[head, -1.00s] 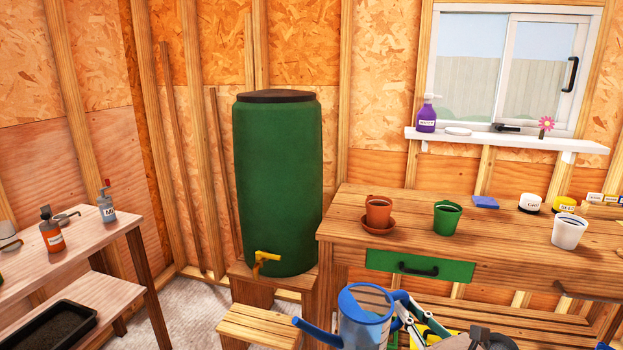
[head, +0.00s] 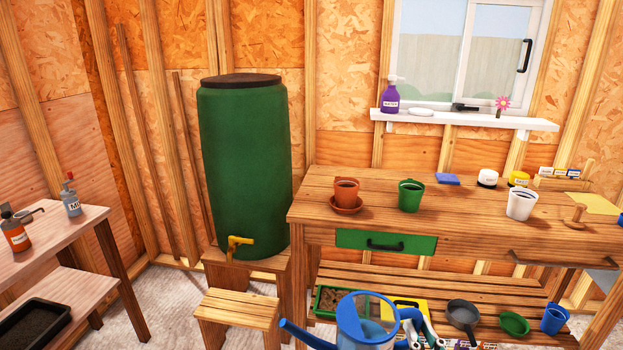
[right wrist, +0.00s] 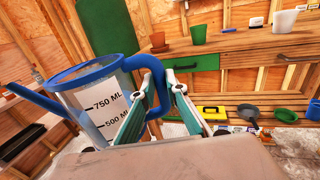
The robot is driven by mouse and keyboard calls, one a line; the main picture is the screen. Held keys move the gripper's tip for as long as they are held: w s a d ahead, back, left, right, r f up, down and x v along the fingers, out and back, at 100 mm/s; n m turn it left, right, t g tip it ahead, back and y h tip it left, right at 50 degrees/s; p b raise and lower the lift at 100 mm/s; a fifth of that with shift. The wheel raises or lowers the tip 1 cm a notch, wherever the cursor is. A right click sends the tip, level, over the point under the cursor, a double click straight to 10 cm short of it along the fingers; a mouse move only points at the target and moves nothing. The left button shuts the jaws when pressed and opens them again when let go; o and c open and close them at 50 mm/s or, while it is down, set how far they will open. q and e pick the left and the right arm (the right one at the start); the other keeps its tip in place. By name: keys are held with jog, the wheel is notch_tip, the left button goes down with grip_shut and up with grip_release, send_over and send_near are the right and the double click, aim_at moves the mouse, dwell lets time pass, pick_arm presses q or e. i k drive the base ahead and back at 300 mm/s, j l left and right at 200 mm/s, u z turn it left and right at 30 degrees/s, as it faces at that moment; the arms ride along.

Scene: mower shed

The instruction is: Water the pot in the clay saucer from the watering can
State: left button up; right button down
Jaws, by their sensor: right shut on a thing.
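The watering can (head: 362,322) has a blue rim, a blue spout pointing left and a clear body with volume marks. It shows close up in the right wrist view (right wrist: 98,100), with water inside. My right gripper (right wrist: 160,92) is shut on its blue handle and holds it upright in front of the bench. A terracotta pot (head: 346,190) stands in a clay saucer (head: 347,207) at the left of the bench top, beyond the can and apart from it. My left gripper is not in view.
On the bench (head: 470,225) stand a green pot (head: 411,196) and a white pot (head: 521,204). A green barrel (head: 245,165) with a yellow tap (head: 238,242) stands left of it, behind a low stool (head: 236,315). The lower shelf holds a dark pan (head: 463,315) and other items.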

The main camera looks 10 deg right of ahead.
aim_at(345, 193)
jog(key=i+l+u, duration=0.1)
jog(key=l+u, duration=0.6)
jog(key=l, duration=0.2)
jog(key=i+l+u, duration=0.1)
jog(key=l+u, duration=0.25)
jog(key=l, duration=0.15)
